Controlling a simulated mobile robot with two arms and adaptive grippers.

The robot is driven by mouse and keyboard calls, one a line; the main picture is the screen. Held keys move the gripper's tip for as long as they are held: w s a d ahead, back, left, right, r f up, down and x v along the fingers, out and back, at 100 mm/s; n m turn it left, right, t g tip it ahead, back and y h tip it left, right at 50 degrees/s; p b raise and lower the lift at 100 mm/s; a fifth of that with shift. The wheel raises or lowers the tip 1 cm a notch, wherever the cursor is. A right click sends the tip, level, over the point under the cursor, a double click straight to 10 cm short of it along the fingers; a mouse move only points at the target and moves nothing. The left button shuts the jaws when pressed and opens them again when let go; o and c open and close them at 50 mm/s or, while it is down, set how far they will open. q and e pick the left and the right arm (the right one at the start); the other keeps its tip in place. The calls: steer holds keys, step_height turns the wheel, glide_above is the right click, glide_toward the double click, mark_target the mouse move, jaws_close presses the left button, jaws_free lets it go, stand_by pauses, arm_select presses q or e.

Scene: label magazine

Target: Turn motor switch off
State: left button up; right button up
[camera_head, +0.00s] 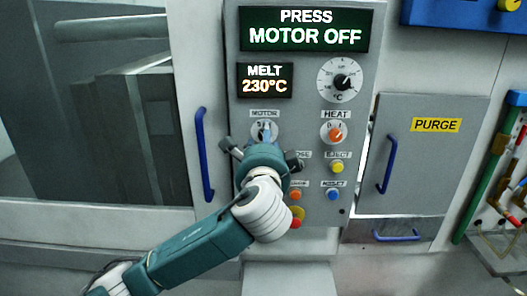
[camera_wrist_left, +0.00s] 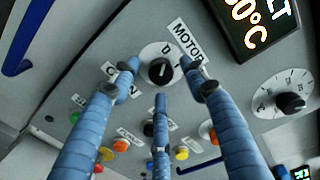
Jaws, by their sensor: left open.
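The motor switch (camera_wrist_left: 161,71) is a round black knob on a white dial under the MOTOR label. In the head view its dial (camera_head: 256,126) shows partly behind my left gripper. My left gripper (camera_head: 262,152) is in front of the grey control panel (camera_head: 305,101). In the left wrist view my left gripper (camera_wrist_left: 157,80) is open, with its blue fingers spread below and to both sides of the knob. I cannot see contact with it. The screen (camera_head: 306,27) reads "PRESS MOTOR OFF". My right gripper is not in view.
A blue door handle (camera_head: 205,155) stands left of the panel. The PURGE door (camera_head: 430,165) is at right.

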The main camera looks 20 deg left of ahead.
arm_select(q)
steer(key=v, duration=1)
steer(key=shift+s+a, duration=0.1)
